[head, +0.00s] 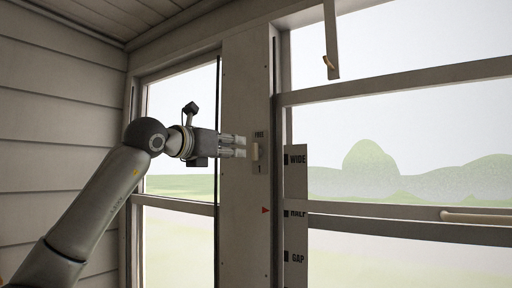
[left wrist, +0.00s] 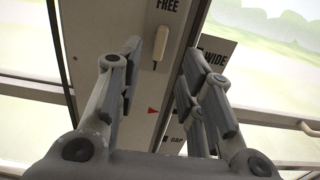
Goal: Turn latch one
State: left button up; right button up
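Latch one is a small beige lever (head: 256,151) standing upright on a plate (head: 260,167) marked "FREE" above and "1" below, on the grey-white post. My left gripper (head: 244,146) comes in from the left, its fingertips just beside the lever. In the left wrist view the lever (left wrist: 160,42) shows ahead, between the two spread fingers of the gripper (left wrist: 163,55). The fingers look open and empty; I cannot tell whether either touches the lever. My right gripper is not in view.
A strip (head: 296,218) marked "WIDE", "HALF" and "GAP" stands right of the post, with a red pointer (head: 265,210) beside it. A sash window fills the right, with a pale bar handle (head: 476,217). Another strip with a tan lever (head: 328,62) hangs at the top.

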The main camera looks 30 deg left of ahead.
aim_at(253, 150)
pick_arm(q)
jog(key=w+p, duration=0.1)
jog(key=w, duration=0.2)
jog(key=w+d+p, duration=0.1)
jog(key=w+p, duration=0.2)
jog(key=w, duration=0.2)
jog(key=shift+w+d+r, duration=0.1)
jog(key=shift+w+d, duration=0.05)
jog(key=shift+w, duration=0.15)
jog(key=shift+w+p, duration=0.35)
jog(key=shift+p, duration=0.05)
grip_shut()
